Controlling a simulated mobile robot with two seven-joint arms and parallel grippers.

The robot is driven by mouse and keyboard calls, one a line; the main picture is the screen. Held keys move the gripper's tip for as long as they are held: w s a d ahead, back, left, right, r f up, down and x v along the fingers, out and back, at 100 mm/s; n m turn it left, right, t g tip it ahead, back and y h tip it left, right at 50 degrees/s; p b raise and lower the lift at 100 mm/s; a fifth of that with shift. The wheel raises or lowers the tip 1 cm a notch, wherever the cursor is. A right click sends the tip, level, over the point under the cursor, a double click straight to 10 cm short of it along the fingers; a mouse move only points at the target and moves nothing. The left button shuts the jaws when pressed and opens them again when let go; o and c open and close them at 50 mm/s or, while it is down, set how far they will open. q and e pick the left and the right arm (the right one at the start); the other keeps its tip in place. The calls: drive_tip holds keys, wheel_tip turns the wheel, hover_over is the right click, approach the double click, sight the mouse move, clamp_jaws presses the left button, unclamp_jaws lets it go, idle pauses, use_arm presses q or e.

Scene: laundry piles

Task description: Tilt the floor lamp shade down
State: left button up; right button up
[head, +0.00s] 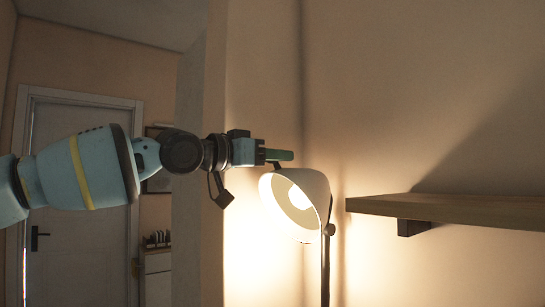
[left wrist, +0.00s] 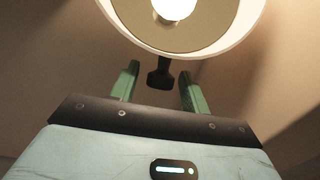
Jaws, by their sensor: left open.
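The floor lamp's white shade (head: 316,190) is lit, with its open face and bulb (head: 299,197) turned to the left and slightly down. It joins a thin dark pole (head: 325,270) at a joint on its lower right. My left gripper (head: 281,155) is open, with its green fingers just above the shade's top edge. In the left wrist view the shade (left wrist: 240,18) fills the top, beyond the fingers of the left gripper (left wrist: 158,85). A dark piece shows between the fingers; I cannot tell whether they touch anything. My right gripper is out of view.
A wooden wall shelf (head: 450,208) juts out right of the lamp at shade height. A wall corner stands close behind the lamp. A white door (head: 80,240) and a small cabinet (head: 158,275) are at the back left.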

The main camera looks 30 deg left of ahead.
use_arm(q)
drive_tip(key=shift+w+d, duration=0.1)
drive_tip(key=shift+w, duration=0.05)
clamp_jaws()
drive_tip(key=shift+f, duration=0.1)
